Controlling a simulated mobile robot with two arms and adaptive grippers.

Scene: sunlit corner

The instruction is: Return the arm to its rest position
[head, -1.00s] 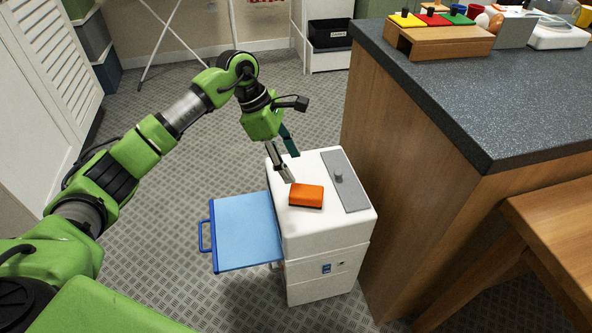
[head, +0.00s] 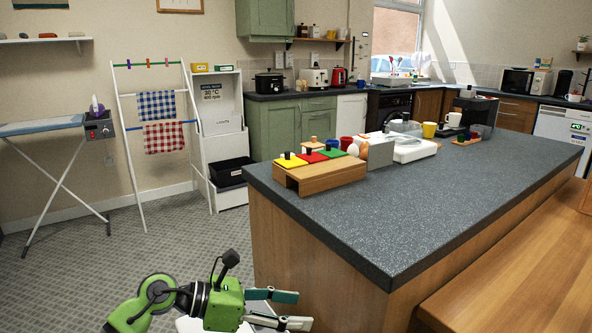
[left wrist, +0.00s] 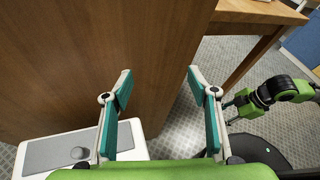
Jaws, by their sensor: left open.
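My left gripper (head: 304,310) is at the bottom of the head view, its two teal-padded fingers spread and pointing right, with nothing between them. In the left wrist view its fingers (left wrist: 160,82) are wide apart and empty, in front of the island's wooden side panel (left wrist: 60,60). The white cabinet's top (left wrist: 132,142), with a grey panel and knob, lies below left of the fingers in that view. Another green arm of mine (left wrist: 285,90) shows at the right of the wrist view; its gripper's jaws are too small to read.
The kitchen island (head: 420,200) stands close to the right of the left gripper, with a wooden block stand (head: 320,178) on its near left corner. An ironing board (head: 45,125) and a drying rack (head: 160,130) stand at the back left. The floor (head: 120,255) between is clear.

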